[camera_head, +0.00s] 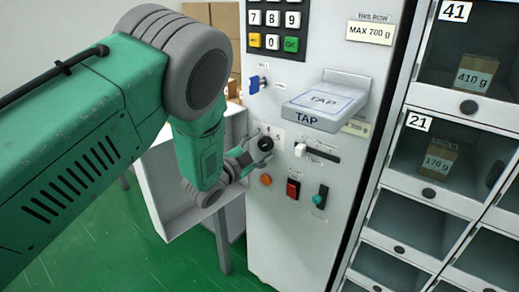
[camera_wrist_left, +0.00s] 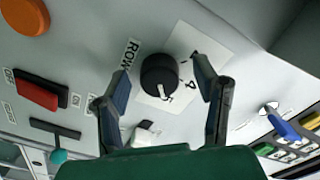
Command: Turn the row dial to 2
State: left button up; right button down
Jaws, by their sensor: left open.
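The row dial is a round black knob with a white pointer mark, on the white panel of the machine. It shows in the left wrist view (camera_wrist_left: 160,76) and in the head view (camera_head: 265,144). A white number plate lies beside it, partly hidden by the knob and a finger; I cannot read for certain which number the pointer marks. My left gripper is open, with its fingers on either side of the dial, in the left wrist view (camera_wrist_left: 165,82) and at the panel in the head view (camera_head: 250,158). I cannot tell whether the fingers touch the knob. My right gripper is not in view.
Near the dial are an orange button (camera_head: 266,180), a red rocker switch (camera_head: 293,188), a teal-tipped switch (camera_head: 320,197), a slider with a white knob (camera_head: 300,150) and a blue switch (camera_head: 254,84). A TAP reader (camera_head: 325,103) juts out above. Compartments (camera_head: 425,165) stand at right.

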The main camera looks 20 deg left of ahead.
pick_arm(q)
jog(key=shift+w+d+r, duration=0.1)
jog(key=shift+d+r, duration=0.05)
jog(key=shift+d, duration=0.65)
jog(key=shift+a, duration=0.3)
jog(key=c, duration=1)
jog(key=shift+a, duration=0.35)
jog(key=shift+c, duration=0.7)
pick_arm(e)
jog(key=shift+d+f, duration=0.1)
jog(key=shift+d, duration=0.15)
pick_arm(q)
jog(key=shift+d, duration=0.2)
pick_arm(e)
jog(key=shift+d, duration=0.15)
